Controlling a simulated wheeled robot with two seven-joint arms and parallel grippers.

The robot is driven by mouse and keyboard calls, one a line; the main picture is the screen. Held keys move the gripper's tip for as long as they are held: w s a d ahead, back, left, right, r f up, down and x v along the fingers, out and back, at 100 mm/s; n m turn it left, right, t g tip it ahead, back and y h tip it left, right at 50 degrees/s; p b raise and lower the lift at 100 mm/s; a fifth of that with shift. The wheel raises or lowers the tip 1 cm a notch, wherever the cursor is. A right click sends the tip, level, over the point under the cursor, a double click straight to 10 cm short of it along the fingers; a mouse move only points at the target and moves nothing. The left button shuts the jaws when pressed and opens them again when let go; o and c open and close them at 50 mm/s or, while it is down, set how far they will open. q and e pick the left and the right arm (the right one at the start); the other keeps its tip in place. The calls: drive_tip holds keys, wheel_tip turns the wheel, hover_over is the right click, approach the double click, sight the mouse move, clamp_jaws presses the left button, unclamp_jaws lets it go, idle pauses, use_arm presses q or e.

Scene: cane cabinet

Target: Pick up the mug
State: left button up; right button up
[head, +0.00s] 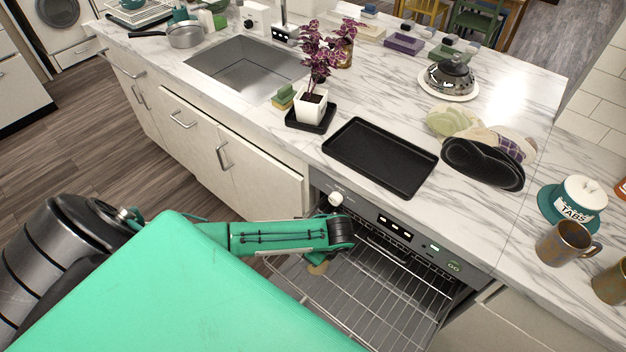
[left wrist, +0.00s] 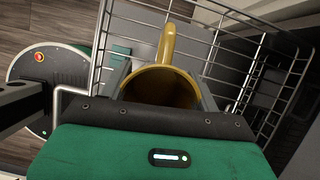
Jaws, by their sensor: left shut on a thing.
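A mustard-yellow mug (left wrist: 160,86) shows in the left wrist view, with its handle pointing up in the picture and its open mouth facing the camera. My left gripper (left wrist: 163,100) is shut on it, with a finger on each side of the mug. In the head view, the left arm reaches in over the open oven, and its fingers are mostly hidden under the wrist. A small yellowish part of the mug (head: 317,268) shows below the wrist, above or at the wire rack. I cannot tell whether the mug touches the rack. My right gripper is out of view.
The wire rack (head: 385,290) extends from the oven below the counter.

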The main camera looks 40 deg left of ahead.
use_arm(q)
wheel_tip(320, 180, up, 18)
drive_tip(key=shift+p, duration=0.4)
drive_tip(key=d+r+n+g+h, duration=0.4)
drive_tip(key=r+n, duration=0.7)
drive_tip(key=n, duration=0.6)
drive_tip(key=w+d, duration=0.1)
drive_tip(key=d, duration=0.1)
drive_tip(key=shift+d+r+n+g, duration=0.25)
drive_tip(key=shift+d+n+g, duration=0.05)
drive_tip(key=shift+d+n, duration=0.1)
drive_tip(key=shift+r, duration=0.1)
drive_tip(key=shift+d, duration=0.1)
